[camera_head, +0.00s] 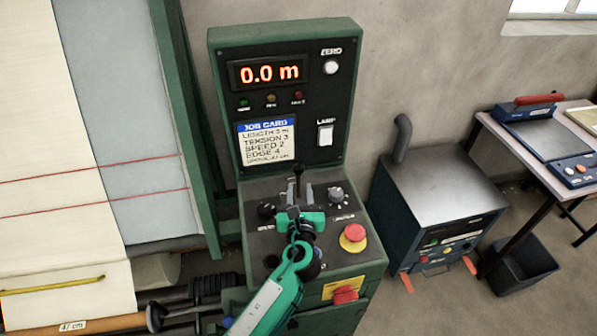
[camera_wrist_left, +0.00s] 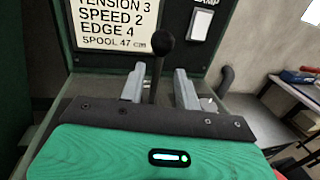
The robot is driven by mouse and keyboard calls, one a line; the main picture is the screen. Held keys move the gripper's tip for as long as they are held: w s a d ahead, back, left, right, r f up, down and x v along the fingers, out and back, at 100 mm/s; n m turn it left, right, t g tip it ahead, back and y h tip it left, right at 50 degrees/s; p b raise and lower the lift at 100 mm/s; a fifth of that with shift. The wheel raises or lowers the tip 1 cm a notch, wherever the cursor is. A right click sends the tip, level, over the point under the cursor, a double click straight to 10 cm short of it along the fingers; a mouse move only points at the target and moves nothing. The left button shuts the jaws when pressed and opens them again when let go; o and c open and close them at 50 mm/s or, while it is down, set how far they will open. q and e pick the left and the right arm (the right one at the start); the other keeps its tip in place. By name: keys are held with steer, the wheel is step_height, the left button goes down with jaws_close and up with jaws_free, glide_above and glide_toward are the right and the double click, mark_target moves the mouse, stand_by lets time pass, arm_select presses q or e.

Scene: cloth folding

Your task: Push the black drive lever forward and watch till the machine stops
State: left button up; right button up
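The black drive lever (camera_head: 298,171) stands up from the green machine's sloped control panel (camera_head: 258,243), below the display (camera_head: 268,73), which reads 0.0 m. My left gripper (camera_head: 296,194) is over the panel at the lever. In the left wrist view, the lever's round black knob and stem (camera_wrist_left: 162,45) stand between the two grey fingers of this gripper (camera_wrist_left: 159,85). Gaps show on both sides of the stem, so the gripper is open around it. The lever's base is hidden by the gripper body. My right gripper is not in view.
A red and yellow stop button (camera_head: 354,235) and knobs (camera_head: 337,195) sit beside my gripper. A job card (camera_head: 266,142) is above the panel. Cloth (camera_head: 60,130) hangs at the left. A dark blue box (camera_head: 440,190) and a table (camera_head: 540,165) stand at the right.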

mark_target(299, 177)
arm_select(q)
steer(key=w, duration=0.4)
steer(key=shift+w+a+p, duration=0.35)
steer(key=shift+w+p, duration=0.05)
steer(key=shift+w, duration=0.7)
steer(key=shift+a, duration=0.1)
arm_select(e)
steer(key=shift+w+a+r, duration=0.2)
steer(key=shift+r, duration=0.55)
arm_select(q)
jaws_close()
steer(key=shift+w, duration=0.1)
